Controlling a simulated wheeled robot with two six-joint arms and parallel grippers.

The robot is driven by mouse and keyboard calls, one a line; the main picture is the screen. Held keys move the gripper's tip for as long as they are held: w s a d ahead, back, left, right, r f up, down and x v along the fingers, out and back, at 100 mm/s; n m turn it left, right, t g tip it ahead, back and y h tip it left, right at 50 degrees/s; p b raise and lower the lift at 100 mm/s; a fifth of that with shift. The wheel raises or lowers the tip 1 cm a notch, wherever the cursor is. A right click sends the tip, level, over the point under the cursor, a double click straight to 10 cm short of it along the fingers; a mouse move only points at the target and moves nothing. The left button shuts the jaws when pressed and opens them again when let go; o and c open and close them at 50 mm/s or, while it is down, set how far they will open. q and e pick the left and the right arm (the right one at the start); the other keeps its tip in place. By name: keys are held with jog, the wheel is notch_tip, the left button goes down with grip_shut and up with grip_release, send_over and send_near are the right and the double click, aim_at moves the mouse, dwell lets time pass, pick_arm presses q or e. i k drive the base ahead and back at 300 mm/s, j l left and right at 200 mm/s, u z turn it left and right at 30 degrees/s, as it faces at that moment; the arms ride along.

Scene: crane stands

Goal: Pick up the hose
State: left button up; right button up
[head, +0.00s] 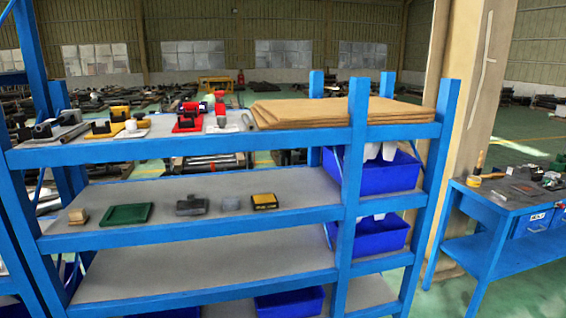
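I cannot make out a hose for certain. A small grey cylinder (43,130) lies at the left end of the top deck of the blue shelf rack (200,147). Next to it are a yellow-and-black item (101,127), a red-and-black item (187,121) and a red-and-white item (220,106). These are too small to tell exactly. Neither of my grippers is in view.
The middle deck holds a tan block (77,216), a green tray (126,214), grey pieces (191,206) and a yellow-and-black item (264,202). Brown sheets (340,111) lie on top at right. Blue bins (375,175) sit below. A blue workbench (500,200) stands right.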

aim_at(40, 127)
jog(key=u, duration=1.25)
